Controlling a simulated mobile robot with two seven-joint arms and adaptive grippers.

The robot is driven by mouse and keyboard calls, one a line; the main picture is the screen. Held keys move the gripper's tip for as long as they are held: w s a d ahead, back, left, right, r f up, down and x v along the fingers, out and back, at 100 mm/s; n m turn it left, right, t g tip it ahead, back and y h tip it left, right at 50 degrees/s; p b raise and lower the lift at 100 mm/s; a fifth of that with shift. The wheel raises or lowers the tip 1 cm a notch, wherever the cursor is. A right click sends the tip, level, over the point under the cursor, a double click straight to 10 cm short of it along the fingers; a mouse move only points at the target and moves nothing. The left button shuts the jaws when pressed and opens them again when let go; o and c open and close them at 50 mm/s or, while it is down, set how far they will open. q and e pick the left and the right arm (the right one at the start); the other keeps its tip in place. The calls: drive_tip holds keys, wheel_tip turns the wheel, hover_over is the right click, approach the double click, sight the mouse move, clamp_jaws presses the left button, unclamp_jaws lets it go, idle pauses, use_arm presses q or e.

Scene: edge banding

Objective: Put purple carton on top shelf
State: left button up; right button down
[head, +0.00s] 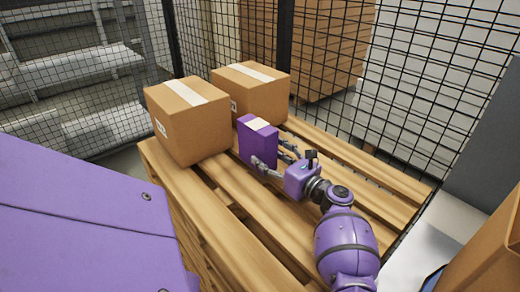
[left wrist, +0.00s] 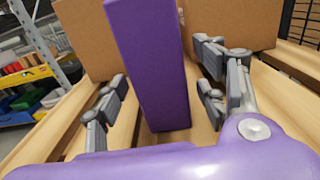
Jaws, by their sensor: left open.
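The purple carton (head: 258,144) stands upright on the wooden pallet, with a pale strip across its top. It also shows large in the middle of the left wrist view (left wrist: 150,62). My left gripper (head: 272,155) is open, with its fingers on either side of the carton. In the left wrist view the fingers (left wrist: 163,88) flank the carton, and gaps show on both sides. My right gripper is not in view. Grey shelves (head: 78,68) stand behind mesh at the left; I cannot tell which shelf is the task's top shelf.
Two brown boxes (head: 188,120) (head: 252,92) stand on the pallet (head: 215,210) behind and left of the carton. Black mesh fencing (head: 425,70) rises behind. The pallet's right side is bare. Another brown box (head: 488,255) is at the lower right.

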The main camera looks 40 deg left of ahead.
use_arm(q)
drive_tip(key=shift+a+r, duration=0.1)
drive_tip(key=shift+a, duration=0.65)
drive_tip(key=a, duration=0.4)
drive_tip(key=shift+w+a, duration=0.2)
drive_tip(key=shift+w, duration=0.05)
drive_tip(key=c, duration=1.6)
drive_tip(key=shift+c, duration=0.2)
